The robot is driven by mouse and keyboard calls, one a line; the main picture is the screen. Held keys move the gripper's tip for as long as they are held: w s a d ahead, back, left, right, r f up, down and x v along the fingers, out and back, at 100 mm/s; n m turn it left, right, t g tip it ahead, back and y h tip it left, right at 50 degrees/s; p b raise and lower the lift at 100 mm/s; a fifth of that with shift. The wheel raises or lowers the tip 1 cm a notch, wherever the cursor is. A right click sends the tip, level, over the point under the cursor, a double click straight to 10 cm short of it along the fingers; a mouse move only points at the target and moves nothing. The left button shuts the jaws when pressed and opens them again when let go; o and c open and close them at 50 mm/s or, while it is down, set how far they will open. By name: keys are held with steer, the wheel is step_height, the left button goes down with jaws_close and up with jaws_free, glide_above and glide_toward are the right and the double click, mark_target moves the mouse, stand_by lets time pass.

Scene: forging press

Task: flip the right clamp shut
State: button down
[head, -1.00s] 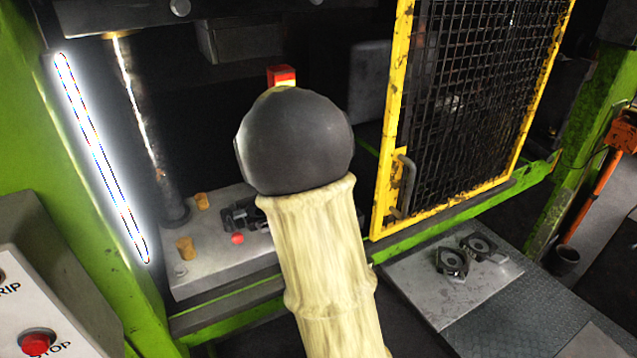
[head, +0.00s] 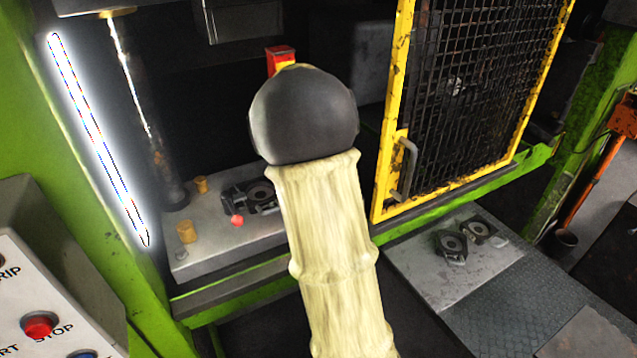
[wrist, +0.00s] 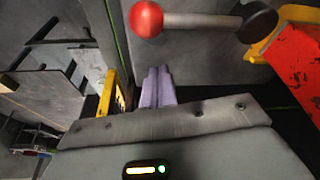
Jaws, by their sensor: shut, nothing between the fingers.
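In the wrist view a clamp lever shows at the top: a red ball knob (wrist: 146,18), a pale grey rod (wrist: 200,20) and a dark round end (wrist: 258,22). My gripper (wrist: 160,85) is shut and empty; its pale purple fingers lie just below the knob in the picture. I cannot tell the exact gap in depth. In the head view a red ball (head: 237,220) sits at the front of a dark ringed die (head: 252,196) on the press bed (head: 215,258). My arm hides the bed to the right and my gripper there.
A chipped red part with yellow (wrist: 300,65) is close on the right in the wrist view. In the head view the yellow mesh gate (head: 385,190) stands right of my arm. Brass posts (head: 187,232) stand on the bed's left. Another ringed die (head: 452,246) lies on the side plate.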

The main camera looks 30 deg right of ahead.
steer(key=b+v, duration=0.1)
steer(key=v, duration=0.8)
steer(key=shift+a+r, duration=0.25)
steer(key=shift+r, duration=0.1)
steer(key=shift+a+f, duration=0.1)
steer(key=s+a+f+n+t+y, duration=0.2)
steer(key=s+a+f+n+y, duration=0.1)
steer(key=s+a+f+n, duration=1.2)
steer(key=a+f, duration=0.2)
steer(key=a, duration=0.1)
steer(key=shift+a+f+n+y, duration=0.2)
steer(key=shift+f+n+y, duration=0.05)
steer(key=shift+n+y, duration=0.05)
